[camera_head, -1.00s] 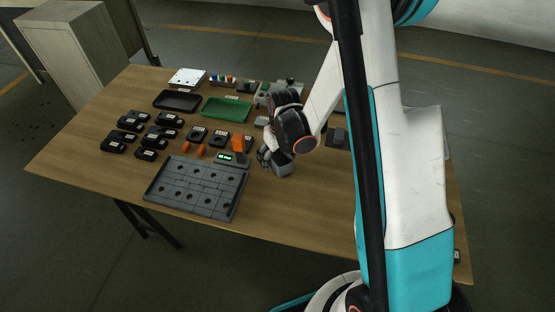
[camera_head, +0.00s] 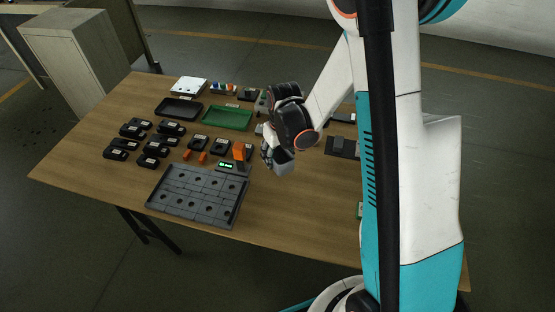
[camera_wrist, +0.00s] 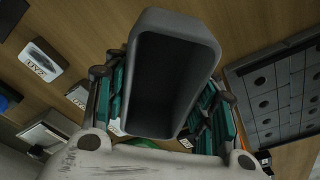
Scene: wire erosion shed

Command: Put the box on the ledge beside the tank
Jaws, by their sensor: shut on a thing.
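The box is a grey, open-topped container (camera_head: 283,161), held by my gripper (camera_head: 274,156) above the right part of the table. In the wrist view the box (camera_wrist: 183,22) fills the middle, with its dark, empty-looking inside facing the camera. The teal-lined fingers of my gripper (camera_wrist: 164,100) close on both its sides. I cannot make out a tank or a ledge beside one in these views; my arm hides part of the table's right side.
The wooden table (camera_head: 290,215) carries a grey tray with holes (camera_head: 198,194), a green tray (camera_head: 227,117), a black tray (camera_head: 179,109) and several small black blocks. A small device with a green display (camera_head: 227,165) stands close to the box. The front right tabletop is fairly clear.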

